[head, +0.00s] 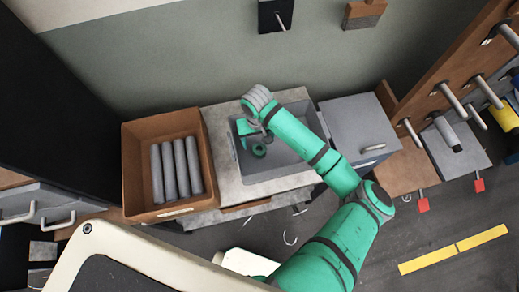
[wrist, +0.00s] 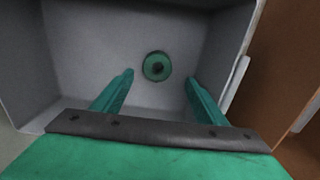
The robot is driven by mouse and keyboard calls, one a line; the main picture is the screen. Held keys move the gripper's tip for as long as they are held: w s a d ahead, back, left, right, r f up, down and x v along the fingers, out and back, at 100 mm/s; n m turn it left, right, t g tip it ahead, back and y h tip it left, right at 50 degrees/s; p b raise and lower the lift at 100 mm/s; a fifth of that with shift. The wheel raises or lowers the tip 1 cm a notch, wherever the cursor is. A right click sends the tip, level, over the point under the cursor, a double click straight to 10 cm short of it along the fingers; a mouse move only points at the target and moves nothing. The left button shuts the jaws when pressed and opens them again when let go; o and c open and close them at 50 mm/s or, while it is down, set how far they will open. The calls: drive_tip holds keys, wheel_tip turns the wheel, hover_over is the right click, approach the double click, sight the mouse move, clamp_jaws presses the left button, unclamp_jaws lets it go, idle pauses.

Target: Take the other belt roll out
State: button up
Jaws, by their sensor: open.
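A small green belt roll (head: 259,151) with a dark centre sits on the floor of a grey bin (head: 287,160). In the wrist view the roll (wrist: 157,66) appears round, near the bin's inner wall (wrist: 85,45). My gripper (head: 256,134) reaches down into the bin from above. In the wrist view my gripper (wrist: 159,77) is open, its two green fingers on either side of the line to the roll. The roll shows just beyond the fingertips, and nothing is held. I cannot tell the exact height left between them.
The bin's raised walls surround my gripper. A brown box (head: 129,160) with several grey cylinders (head: 168,172) stands to the left. The floor in front is partly clear.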

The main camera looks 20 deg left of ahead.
sight(259, 149)
drive_tip(key=shift+d+f, duration=0.15)
drive_tip(key=shift+f, duration=1.3)
drive_tip(key=shift+d+f, duration=0.1)
drive_tip(key=shift+f, duration=1.35)
drive_tip(key=c, duration=1.1)
drive_tip(key=shift+c, duration=0.2)
drive_tip(key=shift+r, duration=0.15)
